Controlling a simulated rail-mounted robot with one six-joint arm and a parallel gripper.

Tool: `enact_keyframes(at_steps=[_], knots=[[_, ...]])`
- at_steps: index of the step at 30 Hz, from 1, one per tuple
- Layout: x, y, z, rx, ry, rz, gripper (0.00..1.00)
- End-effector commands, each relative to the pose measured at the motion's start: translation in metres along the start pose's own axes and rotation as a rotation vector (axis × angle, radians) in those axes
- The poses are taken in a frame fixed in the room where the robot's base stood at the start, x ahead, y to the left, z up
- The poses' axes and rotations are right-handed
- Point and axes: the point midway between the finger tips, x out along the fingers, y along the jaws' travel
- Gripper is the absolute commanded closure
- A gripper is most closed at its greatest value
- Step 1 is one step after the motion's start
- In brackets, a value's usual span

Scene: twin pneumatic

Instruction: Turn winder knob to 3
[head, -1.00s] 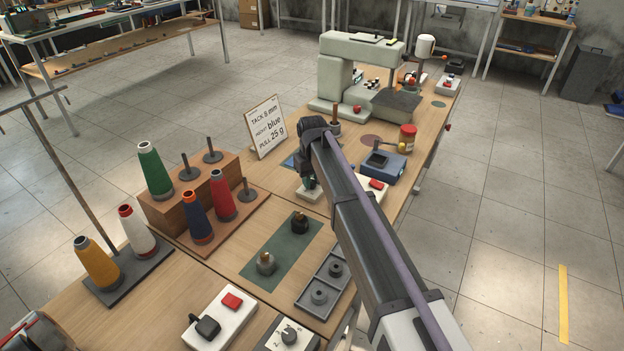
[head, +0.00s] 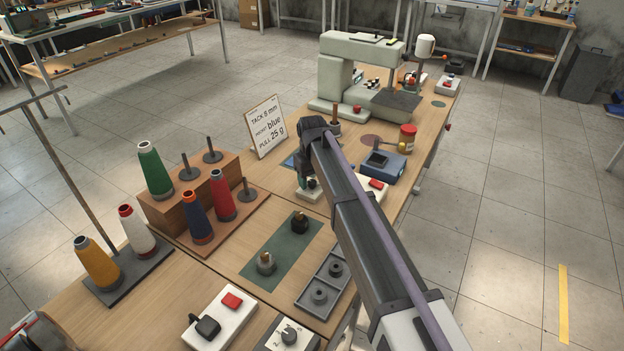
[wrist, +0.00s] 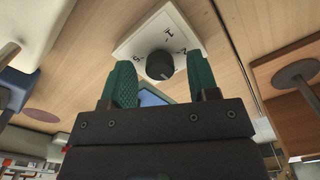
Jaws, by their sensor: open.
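In the wrist view a round black knob (wrist: 160,65) sits on a white plate (wrist: 135,43) with dark marks around it, seen at a slant. The knob's setting is not clear to me. My gripper (wrist: 163,83) has green fingers, open and apart, with the knob between them in the picture. I cannot tell whether either finger touches it. In the head view my gripper (head: 312,184) is small and partly hidden by my wrist, over a white plate (head: 309,196) on the bench. The knob there is hidden.
A second dial (head: 289,336) is at the bottom edge, beside a white box with a red button (head: 232,300). A blue scale (head: 382,166) and a red-buttoned box (head: 375,184) stand right of my gripper. A sign (head: 265,127) and thread cones (head: 222,195) stand left.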

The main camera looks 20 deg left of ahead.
Motion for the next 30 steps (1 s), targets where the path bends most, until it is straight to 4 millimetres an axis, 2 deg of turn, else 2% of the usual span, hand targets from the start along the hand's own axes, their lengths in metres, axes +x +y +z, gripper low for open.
enact_keyframes(at_steps=[5,8,18,21,30], knots=[[-0.003,0.000,0.000,0.000,0.000,0.000,0.45],[-0.014,0.000,0.000,0.000,0.000,0.000,0.45],[-0.095,0.000,0.000,0.000,0.000,0.000,0.45],[-0.109,0.000,0.000,0.000,0.000,0.000,0.45],[-0.108,0.000,0.000,0.000,0.000,0.000,0.45]])
